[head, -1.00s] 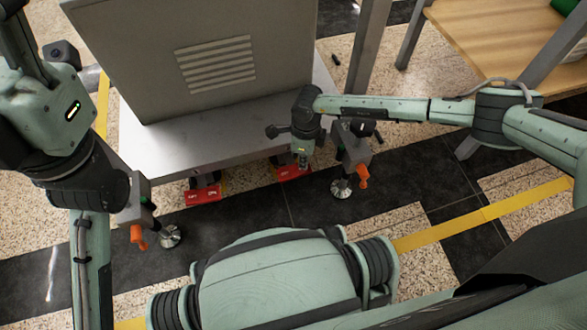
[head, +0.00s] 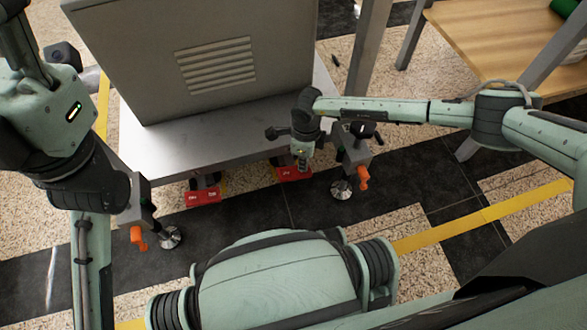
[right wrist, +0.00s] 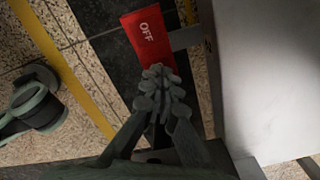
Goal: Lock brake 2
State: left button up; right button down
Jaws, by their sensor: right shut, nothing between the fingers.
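Two red brake pedals stick out from under the front edge of a grey cart: a left pedal (head: 203,197) and a right pedal (head: 290,174). I cannot tell from a number which is brake 2. My right gripper (head: 303,166) is shut and empty, pointing down at the right pedal. In the right wrist view, the closed fingertips (right wrist: 158,74) lie in front of the red pedal (right wrist: 147,32), whose upper part reads OFF. The fingers hide its lower part, and I cannot tell whether they touch it.
The cart (head: 190,155) carries a grey vented cabinet (head: 215,60). A wooden table (head: 490,40) is at the upper right.

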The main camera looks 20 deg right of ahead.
jog(key=shift+r+p, duration=2.4)
jog(key=shift+r, duration=0.7)
